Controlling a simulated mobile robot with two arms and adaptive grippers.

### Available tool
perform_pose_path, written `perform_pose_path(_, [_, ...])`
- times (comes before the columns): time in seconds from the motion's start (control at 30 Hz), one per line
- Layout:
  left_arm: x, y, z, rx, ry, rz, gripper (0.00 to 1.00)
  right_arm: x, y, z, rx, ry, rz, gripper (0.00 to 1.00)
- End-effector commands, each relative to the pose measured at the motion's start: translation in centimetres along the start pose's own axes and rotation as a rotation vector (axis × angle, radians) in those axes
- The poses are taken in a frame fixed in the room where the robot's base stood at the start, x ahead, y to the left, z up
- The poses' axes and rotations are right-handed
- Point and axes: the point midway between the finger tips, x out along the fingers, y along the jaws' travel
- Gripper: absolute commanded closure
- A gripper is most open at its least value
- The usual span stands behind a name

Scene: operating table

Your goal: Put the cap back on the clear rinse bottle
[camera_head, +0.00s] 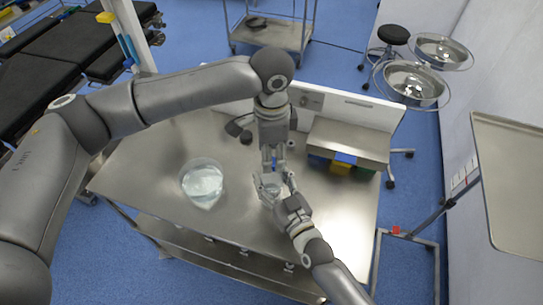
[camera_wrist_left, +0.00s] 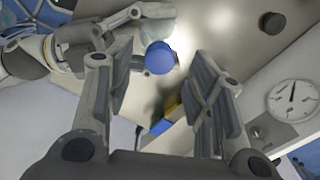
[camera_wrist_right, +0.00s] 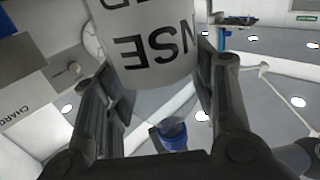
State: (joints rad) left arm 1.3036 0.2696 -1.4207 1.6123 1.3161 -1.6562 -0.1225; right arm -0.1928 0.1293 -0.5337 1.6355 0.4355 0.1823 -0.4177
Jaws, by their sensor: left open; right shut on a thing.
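The clear rinse bottle (camera_wrist_right: 155,55) is between my right gripper's fingers, its printed label facing the right wrist camera. In the head view my right gripper (camera_head: 278,190) holds it above the metal table. A round blue cap (camera_wrist_left: 159,58) shows from above in the left wrist view, between the spread fingers of my left gripper (camera_head: 272,168). The right wrist view, which is upside down, shows the blue cap (camera_wrist_right: 173,138) beyond the bottle's top end. I cannot tell whether it is fully seated. My left gripper is open over the bottle, its fingers apart from the cap.
A clear bowl of liquid (camera_head: 203,180) stands on the metal table (camera_head: 150,165) left of the grippers. A raised metal shelf (camera_head: 350,140) with blue and yellow bins is at the right. A dark round object (camera_head: 238,128) lies behind. The table's front is clear.

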Motion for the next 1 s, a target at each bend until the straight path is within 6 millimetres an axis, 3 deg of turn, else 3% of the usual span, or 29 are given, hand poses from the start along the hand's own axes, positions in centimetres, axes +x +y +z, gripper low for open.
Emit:
perform_pose_path(0.2, [-5.0,0.0,-0.1,0.002,0.003,-0.003,0.51,0.0,0.0,0.0,0.000,0.000,0.000,1.00])
perform_pose_path(0.4, [-8.2,0.0,-0.1,0.002,0.001,-0.002,0.51,0.0,0.0,0.0,0.000,0.000,0.000,1.00])
perform_pose_path(0.6, [-9.5,0.0,0.0,0.002,0.000,0.000,0.51,0.0,0.0,0.0,0.000,0.000,0.000,1.00])
perform_pose_path(0.87, [-9.6,0.0,0.0,0.002,-0.001,0.000,0.51,0.0,0.0,0.0,0.000,0.000,0.000,1.00])
perform_pose_path(0.9, [-9.6,0.0,0.0,0.002,-0.001,0.000,0.51,0.0,0.0,0.0,0.000,0.000,0.000,0.43])
perform_pose_path(1.0, [-9.6,0.0,0.0,0.002,-0.001,0.000,0.51,0.0,0.0,0.0,0.000,0.000,0.000,0.30])
